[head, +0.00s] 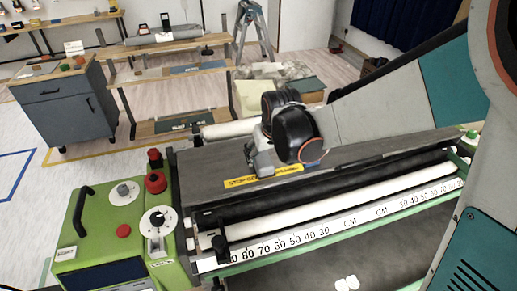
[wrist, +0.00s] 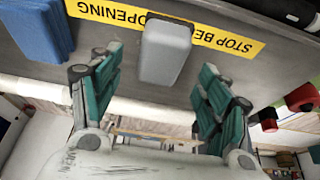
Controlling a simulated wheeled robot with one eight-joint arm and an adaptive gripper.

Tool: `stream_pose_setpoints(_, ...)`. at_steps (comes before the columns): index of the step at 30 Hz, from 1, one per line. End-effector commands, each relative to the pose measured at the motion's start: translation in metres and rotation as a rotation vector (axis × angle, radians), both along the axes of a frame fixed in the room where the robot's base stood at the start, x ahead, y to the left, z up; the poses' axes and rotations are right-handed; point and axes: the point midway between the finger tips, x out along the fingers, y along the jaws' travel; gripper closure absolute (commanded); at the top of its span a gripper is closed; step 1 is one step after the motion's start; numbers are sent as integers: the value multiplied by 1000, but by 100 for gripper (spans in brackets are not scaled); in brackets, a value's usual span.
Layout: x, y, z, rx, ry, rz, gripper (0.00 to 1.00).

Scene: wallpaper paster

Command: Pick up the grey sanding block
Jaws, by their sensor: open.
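The grey sanding block (wrist: 166,48) lies on the dark machine top, across a yellow warning strip (wrist: 215,36), in the wrist view. My gripper (wrist: 160,62) is open there, with one teal finger to each side of the block and gaps between. The fingers do not appear to touch it. In the head view my gripper (head: 262,158) is over the machine top by the yellow strip (head: 262,177). There the wrist hides much of the spot, and I cannot clearly make out the block.
A blue block-like thing (wrist: 35,30) lies left of the grey block in the wrist view. A green control box (head: 100,230) with red knobs stands left of the machine. A white roller (head: 330,202) and a ruler (head: 290,243) run along its front. Workbenches stand behind.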

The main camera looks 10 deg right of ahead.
Motion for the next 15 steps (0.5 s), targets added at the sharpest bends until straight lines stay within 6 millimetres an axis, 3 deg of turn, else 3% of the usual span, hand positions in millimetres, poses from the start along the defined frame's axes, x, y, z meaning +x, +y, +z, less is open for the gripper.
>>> stream_pose_setpoints(9,16,4,-40,0,0,0,30)
stream_pose_setpoints(15,19,5,-45,0,0,0,30)
